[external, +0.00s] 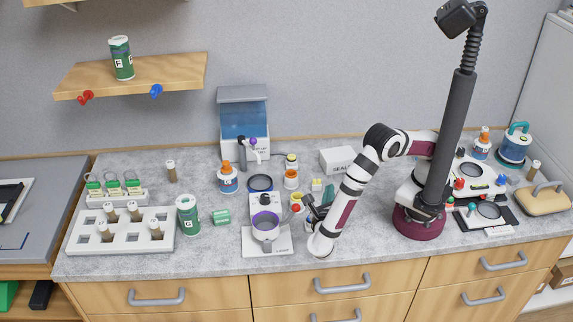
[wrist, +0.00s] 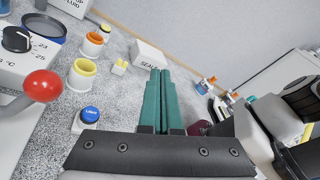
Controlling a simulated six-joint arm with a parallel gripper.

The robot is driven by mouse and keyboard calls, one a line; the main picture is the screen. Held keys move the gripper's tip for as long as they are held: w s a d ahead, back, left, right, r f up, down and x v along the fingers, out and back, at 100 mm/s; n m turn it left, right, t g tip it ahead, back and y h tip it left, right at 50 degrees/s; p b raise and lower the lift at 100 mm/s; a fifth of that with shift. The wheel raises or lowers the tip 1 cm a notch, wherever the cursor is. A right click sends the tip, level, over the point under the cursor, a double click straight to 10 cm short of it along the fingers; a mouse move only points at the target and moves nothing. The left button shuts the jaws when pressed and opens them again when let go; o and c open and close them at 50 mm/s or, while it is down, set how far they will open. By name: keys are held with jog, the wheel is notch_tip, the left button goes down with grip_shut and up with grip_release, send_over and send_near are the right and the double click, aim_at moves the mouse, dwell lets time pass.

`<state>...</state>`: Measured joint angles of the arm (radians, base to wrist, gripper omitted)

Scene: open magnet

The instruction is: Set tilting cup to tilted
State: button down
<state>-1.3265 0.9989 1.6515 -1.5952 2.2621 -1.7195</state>
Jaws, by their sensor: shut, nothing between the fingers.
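The tilting cup (external: 265,232), a light cup with a purple rim, sits upright at the front of a white device with a black dial. A red ball knob (external: 295,208) is at the device's right side. The knob shows large at the left of the wrist view (wrist: 43,86), on a pale lever. The cup itself is not clearly visible in the wrist view. My gripper (external: 309,205) is just right of the knob, apart from it. Its green fingers (wrist: 156,75) are shut together and empty.
A blue button (wrist: 89,114) stands beside the knob. Yellow-rimmed (wrist: 82,74) and orange-rimmed (wrist: 93,43) cups stand behind it. A white box (external: 340,160) is at the back. A green can (external: 188,215) and a vial rack (external: 120,232) are to the left.

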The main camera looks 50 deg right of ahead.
jog(key=s+a+f+n+t+y, duration=0.5)
jog(key=s+a+f+n+t, duration=0.3)
jog(key=n, duration=0.4)
jog(key=shift+s+a+f+t+y, duration=0.35)
jog(key=shift+s+f+t, duration=0.2)
jog(key=shift+f+t, duration=0.4)
jog(key=shift+r, duration=0.15)
jog(key=x, duration=1)
jog(key=shift+w+r, duration=0.2)
jog(key=shift+r, duration=0.05)
jog(key=shift+w+a+r, duration=0.4)
jog(key=shift+a+r, duration=0.1)
jog(key=shift+a, duration=0.2)
jog(key=shift+w+a+r, duration=0.35)
jog(key=shift+a+r, duration=0.1)
jog(key=shift+a, duration=0.25)
jog(key=shift+r, duration=0.1)
